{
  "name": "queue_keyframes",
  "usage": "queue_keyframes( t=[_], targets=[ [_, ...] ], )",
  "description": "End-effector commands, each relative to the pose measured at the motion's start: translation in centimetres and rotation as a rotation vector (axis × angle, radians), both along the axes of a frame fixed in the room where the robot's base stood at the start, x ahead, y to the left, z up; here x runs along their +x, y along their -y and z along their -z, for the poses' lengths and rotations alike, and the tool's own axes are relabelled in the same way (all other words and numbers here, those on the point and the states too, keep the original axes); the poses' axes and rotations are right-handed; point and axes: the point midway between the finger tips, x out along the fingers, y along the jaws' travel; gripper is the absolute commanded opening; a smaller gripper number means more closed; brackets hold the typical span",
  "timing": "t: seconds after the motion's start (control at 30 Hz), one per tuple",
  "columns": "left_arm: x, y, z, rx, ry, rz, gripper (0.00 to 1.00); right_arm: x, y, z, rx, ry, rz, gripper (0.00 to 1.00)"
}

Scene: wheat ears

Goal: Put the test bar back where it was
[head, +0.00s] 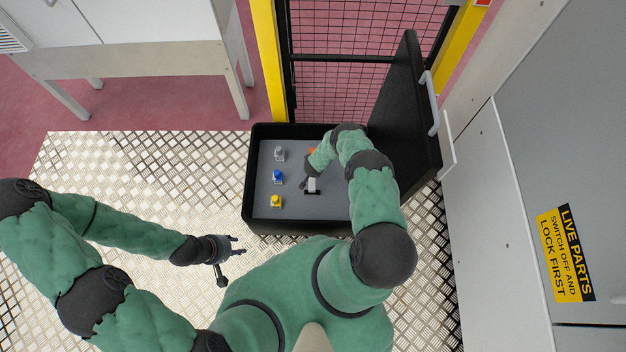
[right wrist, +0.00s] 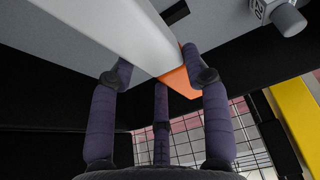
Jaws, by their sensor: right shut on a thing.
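The test bar, a long light-grey bar (right wrist: 125,32) with an orange end (right wrist: 180,82), crosses the right wrist view. My right gripper (right wrist: 157,65) is shut around it near the orange end. In the head view, my right arm reaches into an open black case (head: 247,185) and hides most of the bar. A pale part (head: 312,184) and a bit of orange (head: 312,151) show beside the arm. A small black slot (head: 313,193) shows in the grey insert (head: 292,206). I cannot tell whether the bar touches the insert. My left gripper (head: 241,245) is open and empty, left of the case.
Grey (head: 279,154), blue (head: 277,176) and yellow (head: 276,201) knobbed pieces stand in the case's left half. The raised lid (head: 408,120) stands on the right, near a grey cabinet (head: 560,150). A mesh fence (head: 335,95) is behind. Metal floor (head: 130,185) is clear on the left.

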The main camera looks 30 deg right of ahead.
Motion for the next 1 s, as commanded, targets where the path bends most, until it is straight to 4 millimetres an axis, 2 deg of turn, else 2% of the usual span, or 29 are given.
queue_keyframes(
  t=[0.03,0.2,0.47,0.7,1.0],
  targets=[
    [0.0,0.0,0.8,0.000,0.000,0.000,0.40,-0.2,-0.1,1.4,0.001,-0.002,0.000,0.10],
    [0.0,0.0,2.3,0.000,0.000,0.000,0.40,-0.2,-0.1,4.3,0.001,-0.002,0.001,0.10],
    [0.0,0.0,3.1,0.000,0.000,0.000,0.40,-0.1,-0.1,6.0,0.000,-0.001,-0.001,0.10],
    [0.0,0.0,4.9,0.000,0.000,0.000,0.40,-0.1,-0.1,9.0,0.001,-0.002,0.000,0.10],
    [0.0,0.0,4.8,0.000,0.000,0.000,0.40,0.0,0.0,9.0,0.001,-0.001,0.000,0.10]
  ],
)
